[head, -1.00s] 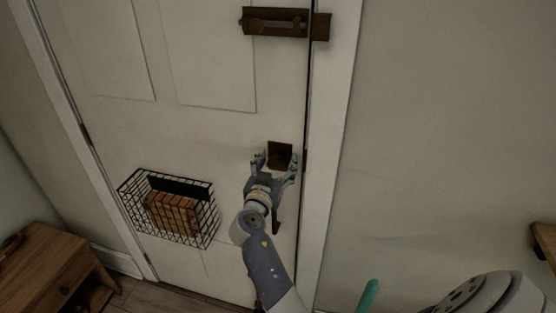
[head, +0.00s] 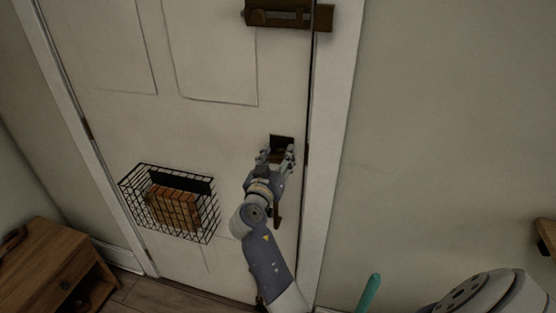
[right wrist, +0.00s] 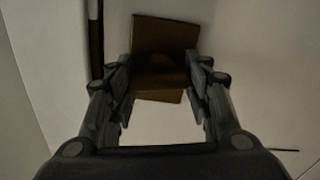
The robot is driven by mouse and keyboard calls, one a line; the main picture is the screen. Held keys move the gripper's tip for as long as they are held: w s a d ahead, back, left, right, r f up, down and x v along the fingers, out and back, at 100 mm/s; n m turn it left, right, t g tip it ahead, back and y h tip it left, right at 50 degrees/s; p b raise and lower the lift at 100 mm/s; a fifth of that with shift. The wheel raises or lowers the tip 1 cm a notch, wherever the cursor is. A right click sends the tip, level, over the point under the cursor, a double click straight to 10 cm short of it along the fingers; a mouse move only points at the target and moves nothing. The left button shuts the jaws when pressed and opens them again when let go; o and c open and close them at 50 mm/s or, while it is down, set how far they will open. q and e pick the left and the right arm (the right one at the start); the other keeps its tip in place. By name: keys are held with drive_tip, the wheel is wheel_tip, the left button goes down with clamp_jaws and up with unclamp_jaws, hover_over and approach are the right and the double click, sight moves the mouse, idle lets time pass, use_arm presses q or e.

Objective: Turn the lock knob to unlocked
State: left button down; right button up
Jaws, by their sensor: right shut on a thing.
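The lock is a brown square plate (head: 282,142) on the white door, near its right edge. My right gripper (head: 277,156) reaches up from below in the head view, its fingers in front of the plate. In the right wrist view, the brown plate (right wrist: 165,33) shows between and beyond the fingers, with a dark brown knob (right wrist: 163,80) low on it. The right gripper (right wrist: 160,75) is shut on this knob, one finger at each side. Shadow hides the knob's exact turn. My left gripper is out of view.
A brown slide bolt (head: 283,15) is higher on the door. A brown handle (head: 277,215) hangs below the lock, partly behind my gripper. A black wire basket (head: 210,212) is on the door at left. A wooden cabinet (head: 45,265) stands lower left.

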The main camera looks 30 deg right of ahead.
drive_tip(key=n, duration=0.3)
drive_tip(key=shift+n+b, duration=0.4)
drive_tip(key=n, duration=0.3)
drive_tip(key=shift+w+n, duration=0.1)
drive_tip(key=shift+n, duration=0.2)
drive_tip(key=n+p, duration=0.1)
drive_tip(key=n, duration=0.2)
drive_tip(key=shift+r+n, duration=0.1)
drive_tip(key=shift+n, duration=0.2)
drive_tip(key=shift+n+p, duration=0.9)
drive_tip(key=shift+n, duration=1.3)
drive_tip(key=o, duration=0.8)
drive_tip(key=shift+o, duration=1.4)
drive_tip(key=shift+w, duration=0.1)
drive_tip(key=shift+f, duration=0.25)
